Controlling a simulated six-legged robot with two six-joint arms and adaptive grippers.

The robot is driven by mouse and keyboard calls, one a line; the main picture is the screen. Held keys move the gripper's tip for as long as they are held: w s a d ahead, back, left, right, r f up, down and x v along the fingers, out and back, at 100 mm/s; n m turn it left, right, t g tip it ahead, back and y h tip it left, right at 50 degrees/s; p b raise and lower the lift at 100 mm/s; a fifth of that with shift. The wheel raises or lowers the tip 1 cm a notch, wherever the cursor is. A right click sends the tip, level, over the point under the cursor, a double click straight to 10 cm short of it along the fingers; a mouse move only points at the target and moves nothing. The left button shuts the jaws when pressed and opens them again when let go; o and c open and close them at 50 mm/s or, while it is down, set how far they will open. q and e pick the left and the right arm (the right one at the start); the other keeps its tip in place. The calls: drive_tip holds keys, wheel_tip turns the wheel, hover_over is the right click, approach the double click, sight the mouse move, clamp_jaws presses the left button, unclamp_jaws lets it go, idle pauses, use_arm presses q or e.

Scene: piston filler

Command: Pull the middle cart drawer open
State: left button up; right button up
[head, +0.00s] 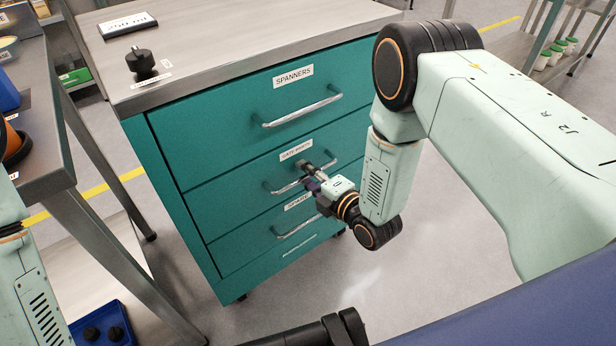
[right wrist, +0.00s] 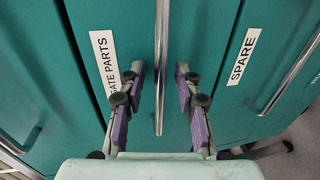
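The teal cart's middle drawer (head: 228,207), labelled GATE PARTS, is shut, flush with the drawers above and below. Its silver bar handle (head: 283,188) is partly hidden by my right gripper (head: 306,172) in the head view. In the right wrist view, the handle (right wrist: 162,60) runs between the two purple-padded fingers of my right gripper (right wrist: 160,80). The fingers are open, with a visible gap on each side of the bar. The GATE PARTS label (right wrist: 104,65) is left of the handle there. My left gripper is not in view.
The SPANNERS drawer (head: 220,125) is above and the bottom drawer (head: 235,252), labelled SPARE in the right wrist view, is below; both are shut. A black knobbed object (head: 140,62) stands on the cart top. A metal-legged table (head: 45,160) stands close on the left.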

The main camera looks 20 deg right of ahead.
drive_tip(key=shift+c, duration=0.3)
clamp_jaws()
idle(0.5)
